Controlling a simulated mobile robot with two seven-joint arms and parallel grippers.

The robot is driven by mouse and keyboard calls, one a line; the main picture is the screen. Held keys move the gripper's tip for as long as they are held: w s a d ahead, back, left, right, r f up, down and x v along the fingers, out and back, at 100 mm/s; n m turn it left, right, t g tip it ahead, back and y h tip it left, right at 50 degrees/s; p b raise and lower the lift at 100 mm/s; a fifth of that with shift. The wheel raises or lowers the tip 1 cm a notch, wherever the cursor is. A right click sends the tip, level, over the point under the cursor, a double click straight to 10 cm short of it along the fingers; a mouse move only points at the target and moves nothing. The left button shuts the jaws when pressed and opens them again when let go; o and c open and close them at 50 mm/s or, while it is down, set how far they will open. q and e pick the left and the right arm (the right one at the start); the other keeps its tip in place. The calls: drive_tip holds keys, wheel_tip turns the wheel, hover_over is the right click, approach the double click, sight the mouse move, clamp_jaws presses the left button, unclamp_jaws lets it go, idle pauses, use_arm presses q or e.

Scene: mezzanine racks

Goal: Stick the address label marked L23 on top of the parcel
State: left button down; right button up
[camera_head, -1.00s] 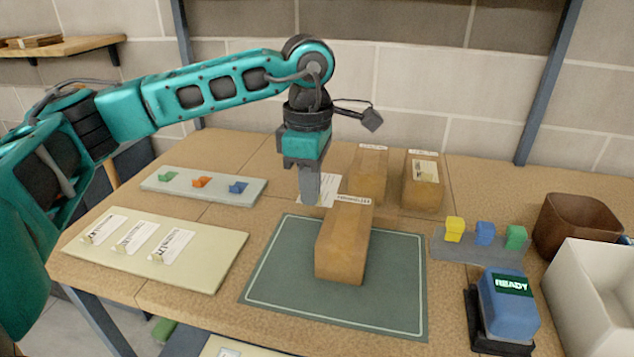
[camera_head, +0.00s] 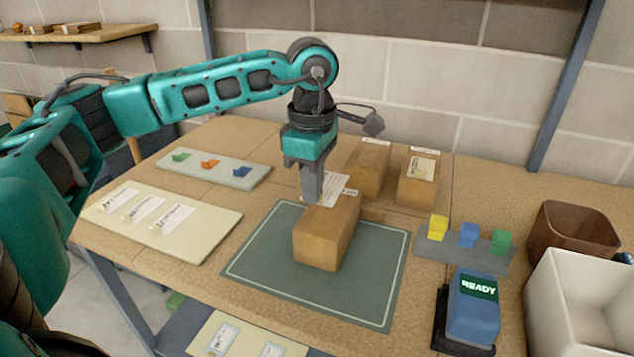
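The parcel (camera_head: 322,238), a brown box, lies on the dark green mat (camera_head: 255,262) in the middle of the table. My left gripper (camera_head: 312,200) points down at the parcel's far left top edge. Its fingers look shut on a white address label (camera_head: 336,187), which shows behind and right of them at the parcel's far end. I cannot tell whether the label touches the parcel, and its print is unreadable. Several white labels with tabs (camera_head: 146,208) lie on the cream board (camera_head: 205,240) at left. My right gripper is not in view.
A blue device (camera_head: 474,306) reading READY, a brown bin (camera_head: 570,232) and a white bin (camera_head: 580,300) stand right.

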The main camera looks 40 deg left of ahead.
sight(313, 233)
use_arm(q)
drive_tip(key=shift+f+b, duration=0.4)
drive_tip(key=shift+f, duration=0.5)
drive_tip(key=shift+f+b, duration=1.4)
drive_tip(key=shift+f, duration=0.85)
drive_tip(key=shift+s+f+b, duration=0.1)
drive_tip(key=shift+f+b, duration=0.45)
drive_tip(key=shift+b, duration=0.1)
idle(0.4)
drive_tip(key=c, duration=1.8)
unclamp_jaws()
drive_tip(key=o, duration=0.5)
drive_tip(key=shift+o, duration=0.4)
drive_tip(key=shift+o, duration=1.3)
